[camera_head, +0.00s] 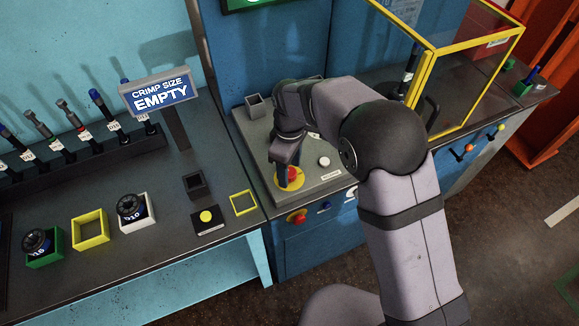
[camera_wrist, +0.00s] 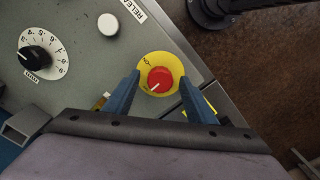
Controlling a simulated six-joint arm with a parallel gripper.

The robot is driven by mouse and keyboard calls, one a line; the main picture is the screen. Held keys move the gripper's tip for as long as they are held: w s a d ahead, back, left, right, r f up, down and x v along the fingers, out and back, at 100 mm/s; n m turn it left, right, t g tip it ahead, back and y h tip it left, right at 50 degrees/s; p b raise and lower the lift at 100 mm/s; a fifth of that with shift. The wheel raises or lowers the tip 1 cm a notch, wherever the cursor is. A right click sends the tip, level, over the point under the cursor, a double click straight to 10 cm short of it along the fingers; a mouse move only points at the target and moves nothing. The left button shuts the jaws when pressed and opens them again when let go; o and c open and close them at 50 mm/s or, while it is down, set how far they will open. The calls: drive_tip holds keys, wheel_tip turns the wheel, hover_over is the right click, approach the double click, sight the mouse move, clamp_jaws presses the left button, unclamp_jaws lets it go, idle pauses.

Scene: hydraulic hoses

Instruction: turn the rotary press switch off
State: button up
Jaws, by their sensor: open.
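The rotary press switch (camera_wrist: 160,80) is a red round knob with a white mark on a yellow disc. It sits near the corner of a grey control panel (camera_wrist: 95,60). In the head view the red knob (camera_head: 292,174) is partly hidden by my gripper (camera_head: 290,172). In the wrist view my gripper (camera_wrist: 159,100) is open, with its two blue fingers on either side of the knob's near part. I see gaps between the fingers and the knob. I cannot tell how high the fingertips are above the panel.
The panel also carries a white button (camera_wrist: 108,25) and a black dial (camera_wrist: 36,56) on a numbered plate. A yellow-framed clear box (camera_head: 465,75) stands to the right. A sign reading "CRIMP SIZE EMPTY" (camera_head: 160,94) stands to the left. Another red knob (camera_head: 297,217) is on the cabinet front below.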

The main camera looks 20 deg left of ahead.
sight(290, 172)
drive_tip(key=shift+r+b, duration=1.15)
drive_tip(key=shift+r, duration=2.55)
drive_tip(key=s+d+m, duration=0.1)
drive_tip(key=d+m, duration=0.7)
drive_tip(key=d, duration=1)
drive_tip(key=s+d+f+m, duration=0.2)
drive_tip(key=s+d+m, duration=0.2)
drive_tip(key=s+d, duration=0.2)
drive_tip(key=s+d+f+m, duration=0.2)
drive_tip(key=s+d+m, duration=0.2)
drive_tip(key=s+d, duration=0.2)
drive_tip(key=shift+s+d+f+m, duration=0.35)
drive_tip(key=shift+d+m, duration=0.05)
drive_tip(key=shift+d, duration=0.85)
